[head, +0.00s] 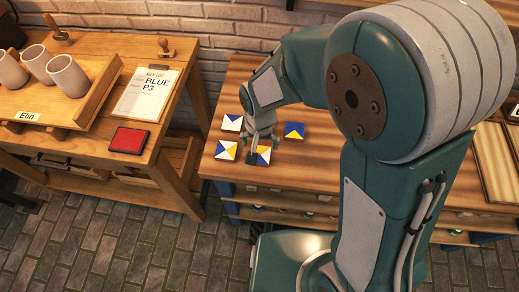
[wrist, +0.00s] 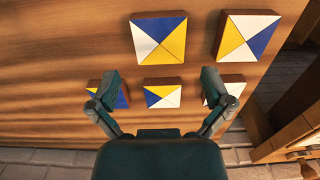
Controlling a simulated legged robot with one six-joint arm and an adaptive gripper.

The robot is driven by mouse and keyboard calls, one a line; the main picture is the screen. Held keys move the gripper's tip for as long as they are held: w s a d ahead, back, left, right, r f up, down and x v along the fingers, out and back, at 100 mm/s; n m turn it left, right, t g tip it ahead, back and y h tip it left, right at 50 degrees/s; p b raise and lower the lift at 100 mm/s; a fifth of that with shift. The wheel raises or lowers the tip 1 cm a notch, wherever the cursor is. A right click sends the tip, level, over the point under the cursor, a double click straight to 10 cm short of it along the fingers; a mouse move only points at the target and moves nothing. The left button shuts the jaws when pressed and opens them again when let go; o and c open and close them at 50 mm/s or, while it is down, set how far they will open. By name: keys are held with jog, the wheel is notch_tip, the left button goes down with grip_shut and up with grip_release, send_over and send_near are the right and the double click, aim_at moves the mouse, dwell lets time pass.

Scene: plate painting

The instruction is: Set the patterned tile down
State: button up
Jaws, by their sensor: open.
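Several patterned tiles with white, blue and yellow triangles lie on the wooden table (head: 330,160). In the wrist view, one tile (wrist: 162,96) lies between the spread fingers of my gripper (wrist: 160,88), with a gap on both sides. Two larger-looking tiles lie beyond it, one (wrist: 159,40) straight ahead and one (wrist: 247,35) to the right. My left finger partly covers another tile (wrist: 122,98), and my right finger partly covers one more (wrist: 234,88). In the head view, my gripper is low over the table, partly hiding a tile (head: 264,155).
In the head view, other tiles lie left (head: 226,150), behind left (head: 232,122) and right (head: 294,130) of my gripper. A separate table on the left holds a red pad (head: 129,141), a "BLUE P3" card (head: 146,92) and a tray of cups (head: 68,76). A brick wall stands behind.

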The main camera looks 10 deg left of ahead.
aim_at(260, 154)
notch_tip(260, 154, up, 7)
jog(key=shift+f, duration=0.15)
jog(key=s+d+r+t, duration=0.2)
jog(key=s+d+r, duration=0.2)
jog(key=d+r, duration=0.4)
jog(key=s+d+r+t, duration=0.3)
jog(key=s+d+r, duration=0.2)
jog(key=d, duration=0.8)
notch_tip(260, 154, up, 3)
jog(key=shift+t, duration=0.3)
jog(key=shift+d, duration=0.15)
